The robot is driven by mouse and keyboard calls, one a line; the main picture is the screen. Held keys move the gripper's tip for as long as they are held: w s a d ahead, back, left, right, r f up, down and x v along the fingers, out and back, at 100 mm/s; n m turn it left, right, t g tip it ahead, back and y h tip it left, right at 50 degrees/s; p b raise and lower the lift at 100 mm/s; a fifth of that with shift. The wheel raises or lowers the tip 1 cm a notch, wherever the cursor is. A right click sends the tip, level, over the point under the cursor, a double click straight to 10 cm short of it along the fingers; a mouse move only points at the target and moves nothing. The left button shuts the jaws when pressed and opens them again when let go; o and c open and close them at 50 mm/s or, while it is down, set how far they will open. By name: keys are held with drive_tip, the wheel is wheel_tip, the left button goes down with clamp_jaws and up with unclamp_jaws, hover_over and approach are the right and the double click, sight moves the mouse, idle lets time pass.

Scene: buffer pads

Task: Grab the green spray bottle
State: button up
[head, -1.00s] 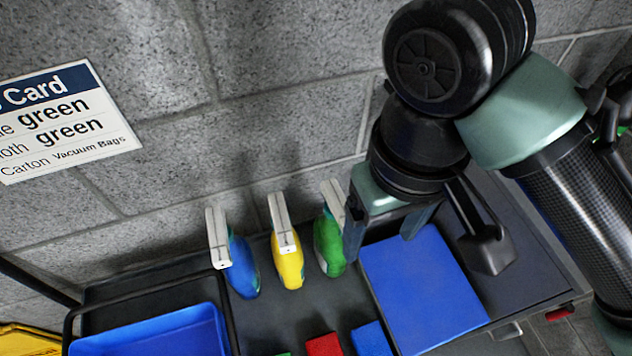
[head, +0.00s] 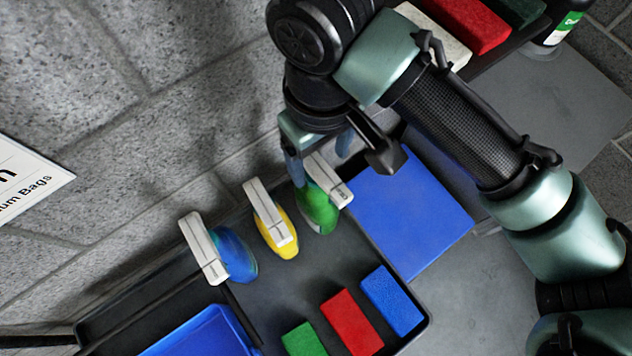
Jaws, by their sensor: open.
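The green spray bottle (head: 318,212) stands upright on the dark cart tray (head: 290,290), at the right end of a row of three bottles. Its white trigger head (head: 328,180) points down and right in the head view. My gripper (head: 322,164) is open, just above and behind the green bottle's head in the picture. One finger overlaps the left side of the head and the other shows to its right. I cannot tell whether either finger touches the bottle. Nothing is held.
A yellow bottle (head: 277,238) and a blue bottle (head: 236,257) stand close by on the left. Green (head: 304,341), red (head: 351,322) and blue (head: 392,301) blocks lie in front. A blue panel (head: 412,215) is right of the tray; a block wall rises behind.

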drive_tip(key=p, duration=0.1)
hover_over(317, 194)
drive_tip(key=w, duration=0.2)
drive_tip(key=shift+s+f, duration=0.15)
drive_tip(key=shift+f, duration=1.2)
drive_tip(key=shift+s+f, duration=0.1)
drive_tip(key=shift+f, duration=1.25)
drive_tip(key=shift+c, duration=0.3)
clamp_jaws()
drive_tip(key=shift+r, duration=0.1)
